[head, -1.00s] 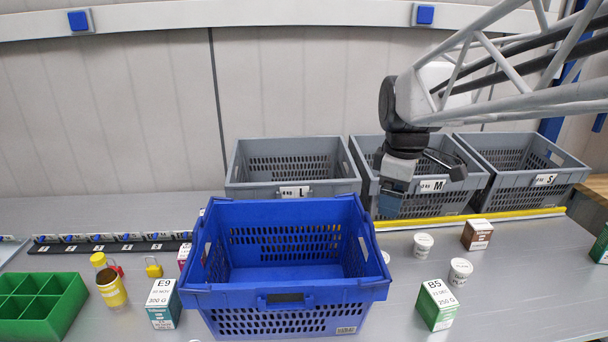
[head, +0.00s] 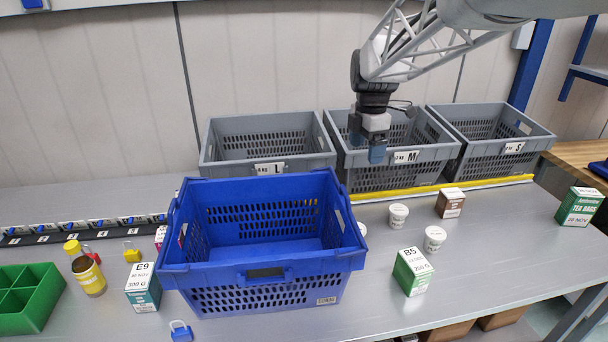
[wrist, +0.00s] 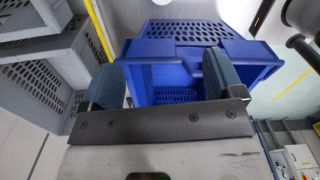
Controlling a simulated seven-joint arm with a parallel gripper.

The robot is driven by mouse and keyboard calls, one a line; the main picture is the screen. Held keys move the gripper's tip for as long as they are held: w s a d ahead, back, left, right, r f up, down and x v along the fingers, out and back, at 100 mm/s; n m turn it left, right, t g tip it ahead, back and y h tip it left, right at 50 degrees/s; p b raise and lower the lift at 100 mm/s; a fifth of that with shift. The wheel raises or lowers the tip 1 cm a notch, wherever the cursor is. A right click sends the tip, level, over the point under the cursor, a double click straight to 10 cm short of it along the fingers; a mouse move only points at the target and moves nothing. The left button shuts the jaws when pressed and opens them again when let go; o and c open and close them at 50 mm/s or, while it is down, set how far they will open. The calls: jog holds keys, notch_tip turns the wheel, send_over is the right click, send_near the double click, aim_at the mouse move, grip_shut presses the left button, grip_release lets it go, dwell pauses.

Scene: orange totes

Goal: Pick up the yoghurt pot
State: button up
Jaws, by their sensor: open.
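Two white yoghurt pots stand upright on the grey table right of the blue crate: one pot (head: 398,215) further back, another pot (head: 434,239) nearer. A third white pot (head: 362,229) is mostly hidden behind the crate's right side. I cannot tell which one the task names. My gripper (head: 376,154) is in the air in front of the grey M tote, above and behind the pots. In the wrist view its blue fingers (wrist: 164,80) are spread apart with nothing between them. The blue crate (wrist: 190,29) shows beyond them.
The empty blue crate (head: 262,272) stands mid-table. Grey totes L (head: 270,158), M (head: 430,153) and S (head: 530,146) line the back behind a yellow strip (head: 440,189). A brown box (head: 450,203), B5 box (head: 412,272) and tea box (head: 578,207) surround the pots.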

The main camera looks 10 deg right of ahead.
notch_tip(320, 180, down, 20)
jog(key=shift+s+f, duration=0.1)
jog(key=shift+f, duration=0.05)
jog(key=shift+f, duration=1.3)
jog(key=shift+s+f, duration=0.1)
jog(key=shift+f, duration=2.5)
jog(key=c, duration=0.9)
jog(key=shift+d+r, duration=0.1)
jog(key=shift+r, duration=0.05)
jog(key=shift+c, duration=0.2)
